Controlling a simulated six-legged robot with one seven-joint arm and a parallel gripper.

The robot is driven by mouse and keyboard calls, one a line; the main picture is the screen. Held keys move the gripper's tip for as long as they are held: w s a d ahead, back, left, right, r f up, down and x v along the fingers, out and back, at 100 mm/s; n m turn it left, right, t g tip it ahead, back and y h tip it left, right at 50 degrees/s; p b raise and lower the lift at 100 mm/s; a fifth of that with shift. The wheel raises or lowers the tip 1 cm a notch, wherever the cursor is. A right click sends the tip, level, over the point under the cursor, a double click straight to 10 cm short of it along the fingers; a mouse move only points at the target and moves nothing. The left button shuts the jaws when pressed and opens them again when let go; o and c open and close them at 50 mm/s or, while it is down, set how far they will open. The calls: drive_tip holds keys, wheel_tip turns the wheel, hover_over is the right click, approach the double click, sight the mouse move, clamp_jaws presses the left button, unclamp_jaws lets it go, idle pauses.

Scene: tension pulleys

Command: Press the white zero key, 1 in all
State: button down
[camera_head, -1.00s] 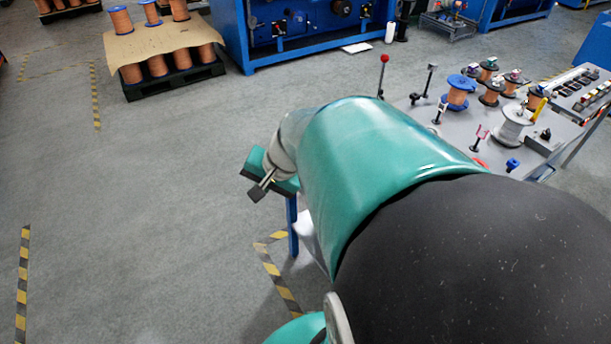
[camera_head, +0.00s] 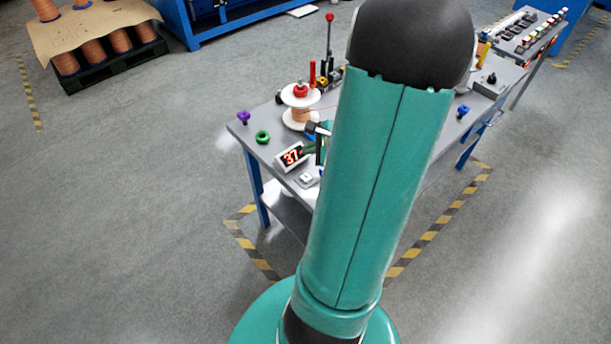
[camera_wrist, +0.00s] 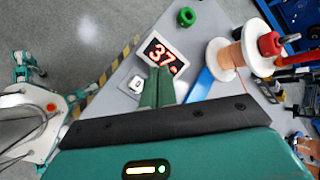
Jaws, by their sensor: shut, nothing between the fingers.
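The white zero key (camera_wrist: 136,85) is a small white block with a dark mark on top, on the grey table beside the display. It also shows in the head view (camera_head: 307,179) near the table's front left corner. The tilted display (camera_wrist: 163,54) has a white frame and glowing red digits reading 37; it also shows in the head view (camera_head: 291,157). My gripper (camera_wrist: 157,72) is shut and empty, its green fingers appearing just right of the key and below the display. Contact with the key does not show. In the head view my arm hides most of the gripper.
A copper wire spool (camera_head: 300,105) with a red knob stands behind the display. A green ring (camera_head: 262,137) and a purple knob (camera_head: 243,117) sit on the left edge of the table (camera_head: 270,117). A red-tipped lever (camera_head: 329,45) rises behind.

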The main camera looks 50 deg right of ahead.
sight(309, 178)
drive_tip(key=shift+f, duration=0.1)
drive_tip(key=shift+f, duration=4.3)
drive_tip(key=shift+f, duration=0.1)
drive_tip(key=shift+f, duration=0.3)
drive_tip(key=shift+f, duration=0.4)
drive_tip(key=shift+r, duration=0.8)
drive_tip(key=shift+r, duration=0.1)
drive_tip(key=shift+r, duration=2.4)
